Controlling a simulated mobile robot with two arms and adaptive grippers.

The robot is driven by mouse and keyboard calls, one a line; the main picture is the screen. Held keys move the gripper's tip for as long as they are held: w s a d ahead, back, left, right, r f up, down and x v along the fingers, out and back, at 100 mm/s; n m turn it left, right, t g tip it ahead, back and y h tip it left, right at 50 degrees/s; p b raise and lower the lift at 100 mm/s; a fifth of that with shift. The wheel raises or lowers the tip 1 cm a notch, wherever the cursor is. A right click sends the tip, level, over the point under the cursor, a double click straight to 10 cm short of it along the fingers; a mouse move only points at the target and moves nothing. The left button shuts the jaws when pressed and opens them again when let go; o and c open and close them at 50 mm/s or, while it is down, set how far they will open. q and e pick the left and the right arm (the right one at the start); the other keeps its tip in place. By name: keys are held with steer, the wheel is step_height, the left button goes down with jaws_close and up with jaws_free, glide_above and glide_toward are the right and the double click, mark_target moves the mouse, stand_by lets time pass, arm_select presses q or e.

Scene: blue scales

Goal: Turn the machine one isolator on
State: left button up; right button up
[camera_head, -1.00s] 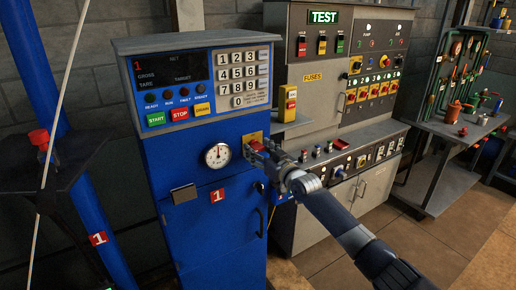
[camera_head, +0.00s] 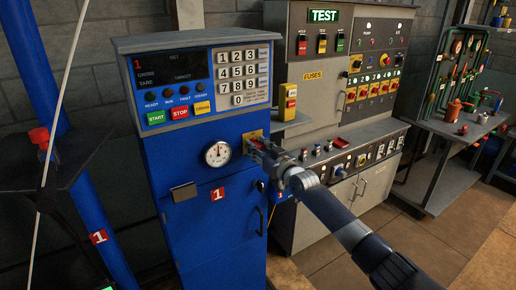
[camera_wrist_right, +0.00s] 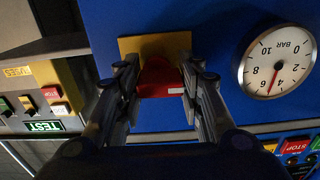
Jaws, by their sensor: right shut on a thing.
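The machine one cabinet (camera_head: 200,160) is blue and carries a red "1" label (camera_head: 218,194). Its isolator is a red knob (camera_wrist_right: 160,78) on a yellow plate (camera_wrist_right: 155,45), to the right of the pressure gauge in the head view. My right gripper (camera_head: 257,148) is at the isolator, and its two fingers (camera_wrist_right: 160,85) sit on either side of the red knob in the wrist view, shut on it. The fingers hide most of the knob in the head view. My left gripper is not in view.
The round gauge (camera_head: 217,154) sits close beside the isolator. A keypad and START, STOP and DRAIN buttons (camera_head: 180,113) are above. A grey test panel (camera_head: 330,60) stands to the right, with a yellow switch box (camera_head: 288,102) near my gripper.

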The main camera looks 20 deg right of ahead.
steer(key=shift+m+b, duration=0.4)
steer(key=shift+m, duration=0.7)
steer(key=m, duration=0.2)
steer(key=shift+m+b, duration=0.3)
steer(key=shift+m, duration=0.1)
steer(key=m, duration=0.4)
steer(key=shift+r+m, duration=0.1)
steer(key=shift+m, duration=0.2)
steer(key=m, duration=0.3)
steer(key=shift+d+m, duration=0.1)
steer(key=shift+m, duration=0.2)
steer(key=shift+m+p, duration=0.8)
steer(key=shift+m, duration=1.5)
steer(key=o, duration=1.1)
steer(key=shift+d, duration=0.1)
steer(key=shift+c, duration=0.2)
steer(key=shift+s, duration=0.1)
